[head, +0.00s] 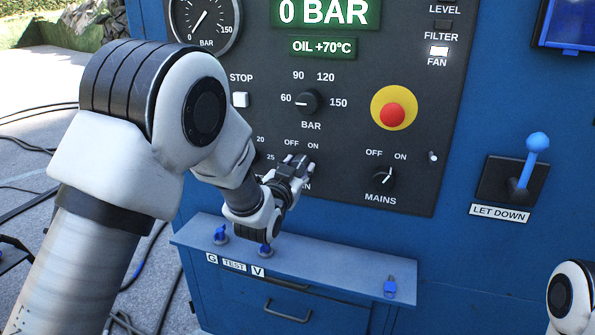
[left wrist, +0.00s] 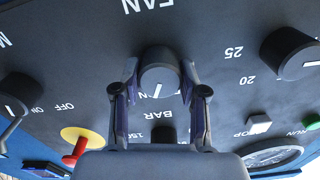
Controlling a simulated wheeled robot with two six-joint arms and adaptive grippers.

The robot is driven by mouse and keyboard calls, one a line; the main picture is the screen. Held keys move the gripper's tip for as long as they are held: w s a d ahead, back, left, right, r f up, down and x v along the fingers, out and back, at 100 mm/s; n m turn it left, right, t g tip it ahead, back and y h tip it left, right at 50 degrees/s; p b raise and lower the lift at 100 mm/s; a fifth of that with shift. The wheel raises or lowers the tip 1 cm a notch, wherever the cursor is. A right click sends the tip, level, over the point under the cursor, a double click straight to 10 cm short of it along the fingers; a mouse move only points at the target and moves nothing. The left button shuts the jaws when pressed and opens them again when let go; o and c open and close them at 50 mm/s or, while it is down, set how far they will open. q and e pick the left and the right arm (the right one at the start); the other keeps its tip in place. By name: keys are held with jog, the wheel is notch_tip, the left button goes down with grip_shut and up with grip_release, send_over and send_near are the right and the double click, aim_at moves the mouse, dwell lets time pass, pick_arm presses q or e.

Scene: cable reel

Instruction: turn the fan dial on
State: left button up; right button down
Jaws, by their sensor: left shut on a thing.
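The fan dial (left wrist: 158,68) is a round black knob on the dark control panel (head: 335,230). In the left wrist view, which shows the panel upside down, its white pointer line slants toward the ON side. My left gripper (head: 293,168) is at the dial, with one finger on each side of it, shut on it; the fingers also show in the left wrist view (left wrist: 158,82). The gripper hides most of the dial in the head view. The FAN lamp (head: 438,51) at the upper right is lit white. My right gripper is out of view.
Close by are the pressure dial (head: 306,102), the MAINS dial (head: 384,177), a red emergency button (head: 392,115) on yellow and a white STOP button (head: 240,99). A blue ledge (head: 335,257) with blue valves lies below. The blue LET DOWN lever (head: 530,160) stands right.

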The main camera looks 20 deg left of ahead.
pick_arm(q)
jog(key=shift+r+m, duration=0.1)
jog(key=shift+m, duration=0.5)
jog(key=o, duration=1.1)
jog(key=shift+o, duration=0.2)
jog(key=s, duration=1.2)
jog(key=shift+a, duration=0.2)
